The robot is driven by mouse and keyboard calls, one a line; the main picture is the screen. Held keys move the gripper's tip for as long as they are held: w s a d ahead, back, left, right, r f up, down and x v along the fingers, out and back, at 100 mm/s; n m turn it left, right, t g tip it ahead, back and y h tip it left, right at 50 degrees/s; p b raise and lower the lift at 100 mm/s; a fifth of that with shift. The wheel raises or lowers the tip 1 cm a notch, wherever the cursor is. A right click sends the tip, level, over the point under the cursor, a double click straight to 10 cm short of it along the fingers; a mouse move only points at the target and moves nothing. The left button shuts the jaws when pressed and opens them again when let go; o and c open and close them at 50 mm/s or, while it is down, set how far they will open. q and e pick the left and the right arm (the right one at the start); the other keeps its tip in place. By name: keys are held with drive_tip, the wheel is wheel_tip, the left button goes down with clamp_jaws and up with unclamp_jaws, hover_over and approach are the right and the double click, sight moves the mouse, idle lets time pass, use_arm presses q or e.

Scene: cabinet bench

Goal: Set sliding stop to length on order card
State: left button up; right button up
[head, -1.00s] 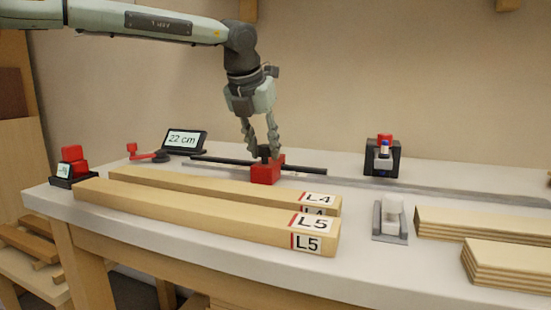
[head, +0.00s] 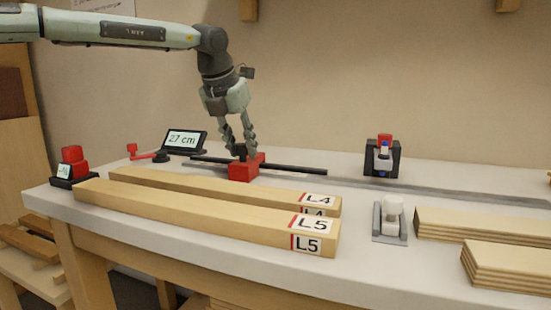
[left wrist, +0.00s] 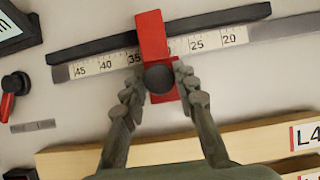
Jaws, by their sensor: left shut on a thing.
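The red sliding stop (head: 245,168) sits on the dark rail (head: 295,168) at the back of the bench. My left gripper (head: 239,153) is shut on the stop's black knob; in the left wrist view the fingers flank the knob (left wrist: 160,78). There the stop's red body (left wrist: 152,36) crosses the rail and a scale (left wrist: 110,62) marked 20 to 45, covering the part between 35 and 25. The display (head: 184,141) at the back left reads 27 cm. No order card can be made out. My right gripper is not in view.
Two long boards marked L4 (head: 318,200) and L5 (head: 312,224) lie in front of the rail. A red lever (head: 150,155) stands left of it. A black-and-red device (head: 382,157), a grey holder (head: 390,220) and stacked planks (head: 480,230) are on the right.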

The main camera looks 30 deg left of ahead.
use_arm(q)
drive_tip(key=shift+a, duration=0.1)
drive_tip(key=shift+s+a+p, duration=0.2)
drive_tip(key=shift+s+a, duration=0.05)
drive_tip(key=shift+a, duration=0.85)
drive_tip(key=shift+s+a+p, duration=0.25)
drive_tip(key=shift+s+a, duration=0.05)
drive_tip(key=shift+a, duration=0.85)
drive_tip(key=shift+s+a+p, duration=0.2)
drive_tip(key=shift+s+a, duration=0.05)
drive_tip(key=shift+a, duration=0.85)
drive_tip(key=shift+s+a, duration=0.1)
drive_tip(key=shift+a, duration=0.3)
drive_tip(key=o, duration=0.9)
drive_tip(key=shift+r, duration=0.1)
wheel_tip(320, 180, up, 9)
drive_tip(key=p, duration=0.7)
